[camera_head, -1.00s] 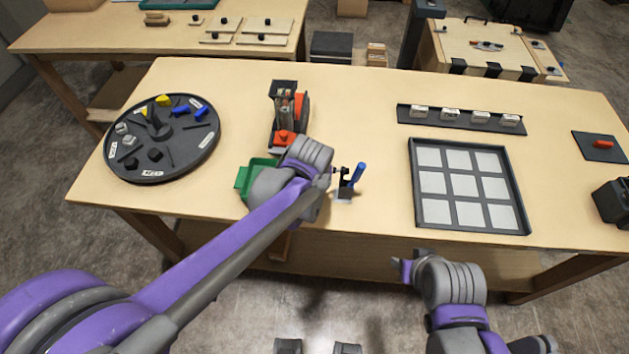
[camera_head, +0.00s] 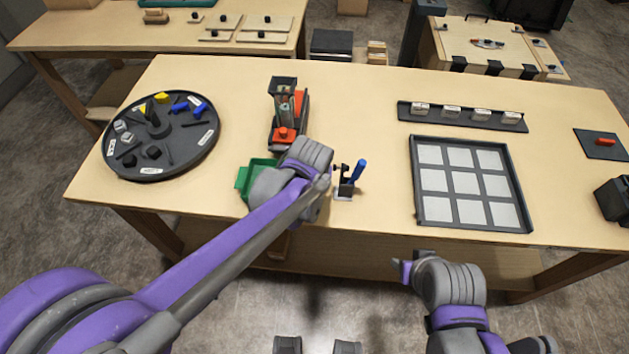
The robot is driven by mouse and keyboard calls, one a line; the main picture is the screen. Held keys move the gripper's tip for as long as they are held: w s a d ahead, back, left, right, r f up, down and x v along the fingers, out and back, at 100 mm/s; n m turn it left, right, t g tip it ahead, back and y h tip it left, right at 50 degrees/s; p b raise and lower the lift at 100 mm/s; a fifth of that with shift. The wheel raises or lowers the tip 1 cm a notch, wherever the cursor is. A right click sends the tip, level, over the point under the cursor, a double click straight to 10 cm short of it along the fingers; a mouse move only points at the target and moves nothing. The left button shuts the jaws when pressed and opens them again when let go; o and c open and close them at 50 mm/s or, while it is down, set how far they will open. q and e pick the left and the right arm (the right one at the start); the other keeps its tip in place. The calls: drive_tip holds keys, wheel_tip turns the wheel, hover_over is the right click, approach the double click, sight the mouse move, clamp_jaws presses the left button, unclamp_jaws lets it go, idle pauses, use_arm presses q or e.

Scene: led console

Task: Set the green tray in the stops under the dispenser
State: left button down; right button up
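The green tray (camera_head: 243,178) lies on the bench in front of the dispenser (camera_head: 284,105), a dark upright unit with orange-red parts. Only the tray's left and back parts show; my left wrist covers the rest. My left gripper (camera_head: 284,190) is over the tray's right side, its fingers hidden behind the wrist, so I cannot tell whether they hold it. The stops under the dispenser cannot be made out. My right gripper (camera_head: 407,265) hangs in front of the bench's front edge, away from the tray; its finger opening is unclear.
A blue-handled clamp (camera_head: 357,172) stands just right of my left wrist. A round dark turntable (camera_head: 175,165) with small parts is at the left. A panel tray (camera_head: 418,190) and a block rack (camera_head: 515,126) are at the right. Bench surface between clamp and panel tray is clear.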

use_arm(q)
drive_tip(key=shift+f, duration=0.45)
idle(0.3)
drive_tip(key=c, duration=0.5)
unclamp_jaws()
drive_tip(key=v, duration=1.1)
drive_tip(key=shift+p, duration=0.3)
drive_tip(key=shift+f, duration=0.1)
drive_tip(key=s+a+f, duration=0.3)
drive_tip(key=s+a, duration=0.4)
drive_tip(key=s+a+f+t, duration=0.1)
drive_tip(key=s+a+f, duration=0.2)
drive_tip(key=s+a, duration=0.4)
drive_tip(key=shift+s+f, duration=0.3)
drive_tip(key=shift+s, duration=0.45)
